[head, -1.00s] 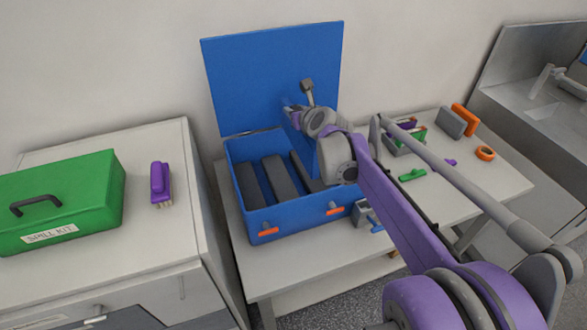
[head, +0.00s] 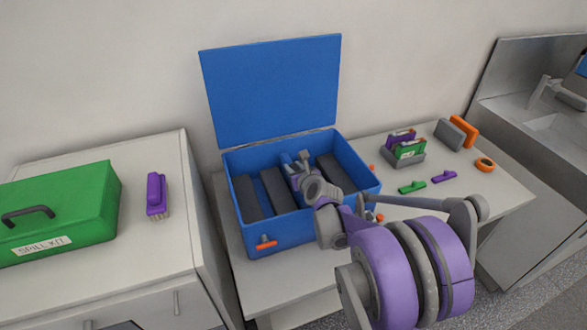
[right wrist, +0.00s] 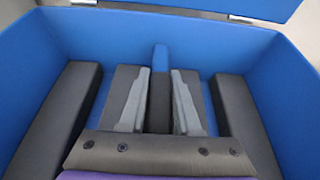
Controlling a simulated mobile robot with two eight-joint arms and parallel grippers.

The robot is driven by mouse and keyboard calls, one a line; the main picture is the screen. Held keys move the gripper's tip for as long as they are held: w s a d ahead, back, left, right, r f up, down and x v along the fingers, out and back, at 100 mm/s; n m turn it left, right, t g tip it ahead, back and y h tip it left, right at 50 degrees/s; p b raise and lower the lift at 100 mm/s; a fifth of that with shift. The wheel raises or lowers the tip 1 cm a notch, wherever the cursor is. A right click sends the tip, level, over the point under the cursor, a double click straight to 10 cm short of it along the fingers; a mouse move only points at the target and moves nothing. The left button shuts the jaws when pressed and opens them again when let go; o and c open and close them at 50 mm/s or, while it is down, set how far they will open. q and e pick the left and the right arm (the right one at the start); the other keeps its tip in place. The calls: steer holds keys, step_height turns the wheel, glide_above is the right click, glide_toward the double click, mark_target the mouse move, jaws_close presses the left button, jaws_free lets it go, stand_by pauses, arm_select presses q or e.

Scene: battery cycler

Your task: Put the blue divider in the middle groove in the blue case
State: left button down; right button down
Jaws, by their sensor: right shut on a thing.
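The blue case (head: 290,225) stands on the table with its lid (head: 270,90) up. My right gripper (head: 296,172) is down inside the case and shut on the blue divider (head: 286,160). In the right wrist view the two grey fingers (right wrist: 158,100) stand on either side of the divider (right wrist: 160,58), which points toward the case's back wall. My gripper hides the divider's lower part and the middle groove, so I cannot tell whether it is seated. My left gripper is not in view.
Dark blocks (head: 248,198) (head: 335,175) lie in the case on both sides of the gripper. Orange latches (head: 266,243) sit on its front. A grey holder with cards (head: 408,150) stands to the right. A green spill kit box (head: 60,215) and purple brush (head: 156,192) are on the left cabinet.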

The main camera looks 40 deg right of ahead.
steer(key=c, duration=1.1)
jaws_free()
steer(key=shift+f, duration=0.15)
steer(key=o, duration=0.5)
steer(key=shift+s+a+r, duration=0.1)
steer(key=shift+s+r, duration=0.15)
steer(key=shift+r, duration=0.1)
steer(key=v, duration=1.1)
steer(key=shift+s+r+p, duration=0.1)
steer(key=shift+s+p, duration=0.2)
steer(key=shift+p, duration=0.05)
